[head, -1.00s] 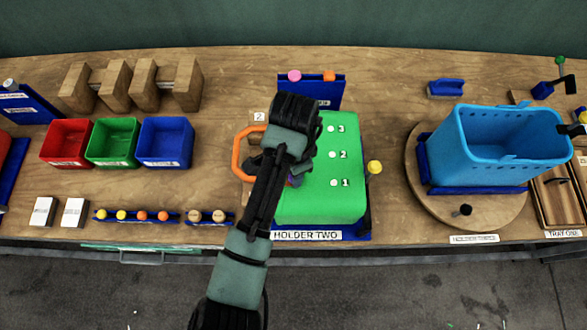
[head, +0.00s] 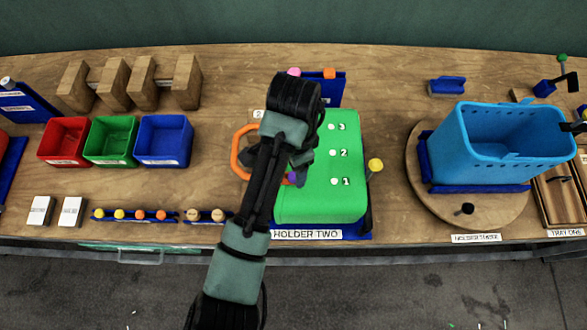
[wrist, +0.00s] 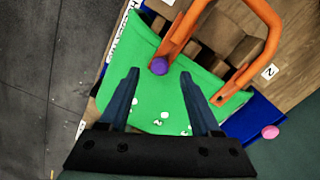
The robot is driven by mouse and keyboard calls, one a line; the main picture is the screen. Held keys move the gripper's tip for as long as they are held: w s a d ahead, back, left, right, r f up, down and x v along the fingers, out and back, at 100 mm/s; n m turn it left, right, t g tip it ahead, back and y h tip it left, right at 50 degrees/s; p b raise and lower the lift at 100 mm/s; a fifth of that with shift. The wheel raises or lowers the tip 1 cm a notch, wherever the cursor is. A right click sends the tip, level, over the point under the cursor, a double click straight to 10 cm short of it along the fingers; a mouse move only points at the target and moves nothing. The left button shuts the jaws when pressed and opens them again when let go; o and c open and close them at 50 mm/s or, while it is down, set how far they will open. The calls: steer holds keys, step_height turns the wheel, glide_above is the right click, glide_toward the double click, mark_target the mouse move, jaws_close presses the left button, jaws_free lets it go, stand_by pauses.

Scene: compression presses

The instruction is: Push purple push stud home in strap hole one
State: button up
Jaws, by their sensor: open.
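The purple push stud (wrist: 159,65) sits at the end of one leg of the orange strap (wrist: 190,38), against the green body (wrist: 152,105), in the wrist view. I cannot tell how deep it sits. In the head view the purple stud (head: 292,177) shows just right of my arm, and the orange strap (head: 238,152) loops out left. My gripper (wrist: 159,73) is open and empty, its two fingers apart on either side of the stud's line of sight. In the head view my arm hides the fingers and part of the strap. White dots numbered 1, 2 and 3 mark the green top.
The blue holder (head: 330,88) behind carries a pink and an orange piece. A yellow-knobbed lever (head: 375,166) stands right of the green body. A blue basket (head: 490,150) is on a round board at right. Red, green and blue bins (head: 165,137) are at left.

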step_height(320, 180, up, 10)
steer(key=p, duration=0.4)
steer(key=shift+f, duration=0.15)
steer(key=w+d+r+n+t+h+b, duration=0.2)
steer(key=w+d+r+t+h+b, duration=0.15)
steer(key=w+d+r+t, duration=0.6)
step_height(320, 180, up, 36)
steer(key=n+t+y+b, duration=0.4)
steer(key=n+t+b, duration=0.55)
steer(key=t, duration=0.85)
glide_above(294, 175)
steer(key=s+p, duration=0.2)
steer(key=shift+w+n+h, duration=0.1)
steer(key=shift+n+h, duration=0.15)
steer(key=shift+n, duration=0.4)
